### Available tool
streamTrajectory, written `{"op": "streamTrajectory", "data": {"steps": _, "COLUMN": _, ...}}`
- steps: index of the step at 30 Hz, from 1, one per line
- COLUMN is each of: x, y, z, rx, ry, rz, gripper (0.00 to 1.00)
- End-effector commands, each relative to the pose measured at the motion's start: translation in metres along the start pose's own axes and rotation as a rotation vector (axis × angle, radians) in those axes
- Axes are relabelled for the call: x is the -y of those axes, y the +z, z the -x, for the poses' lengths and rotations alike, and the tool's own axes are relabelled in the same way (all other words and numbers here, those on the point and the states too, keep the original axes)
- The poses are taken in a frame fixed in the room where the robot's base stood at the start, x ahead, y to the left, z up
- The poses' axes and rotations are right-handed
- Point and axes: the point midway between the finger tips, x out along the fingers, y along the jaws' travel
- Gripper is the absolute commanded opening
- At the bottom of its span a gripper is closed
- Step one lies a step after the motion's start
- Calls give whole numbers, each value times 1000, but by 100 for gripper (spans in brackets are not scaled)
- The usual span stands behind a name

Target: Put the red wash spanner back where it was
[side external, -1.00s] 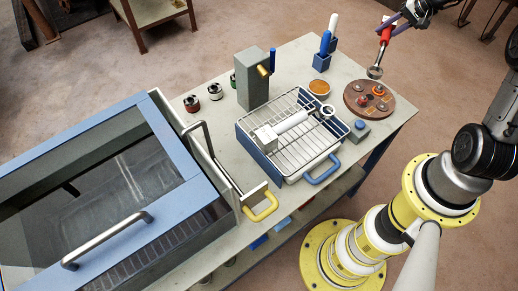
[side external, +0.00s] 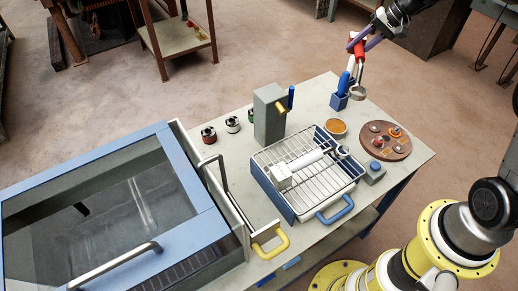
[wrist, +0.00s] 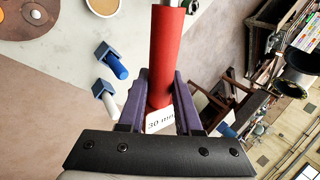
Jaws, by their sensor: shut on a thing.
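The red wash spanner has a red handle (side external: 359,49) and a grey shaft ending in a ring (side external: 357,93). My gripper (side external: 362,42) is shut on the red handle, and the spanner hangs ring down. In the wrist view the red handle (wrist: 165,50) lies between my purple fingers (wrist: 161,85), with a "30 mm" label at its near end. In the side view the ring overlaps the area beside two small blue holders (side external: 338,101); I cannot tell its height above the table. One holder carries a blue-handled tool (wrist: 117,66), the other a white-handled one (wrist: 108,101).
A round brown plate (side external: 373,150) with small parts and an orange-topped dish (side external: 336,127) are nearby. A blue tray with a wire rack (side external: 279,199), a grey block (side external: 268,115) and a glass-lidded cabinet (side external: 100,215) stand to the left. Free tabletop lies around the holders.

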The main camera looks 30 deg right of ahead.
Motion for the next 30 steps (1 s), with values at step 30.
{"op": "streamTrajectory", "data": {"steps": 30, "x": 253, "y": 323, "z": -149, "rx": 426, "ry": -18, "rz": 563, "gripper": 0}}
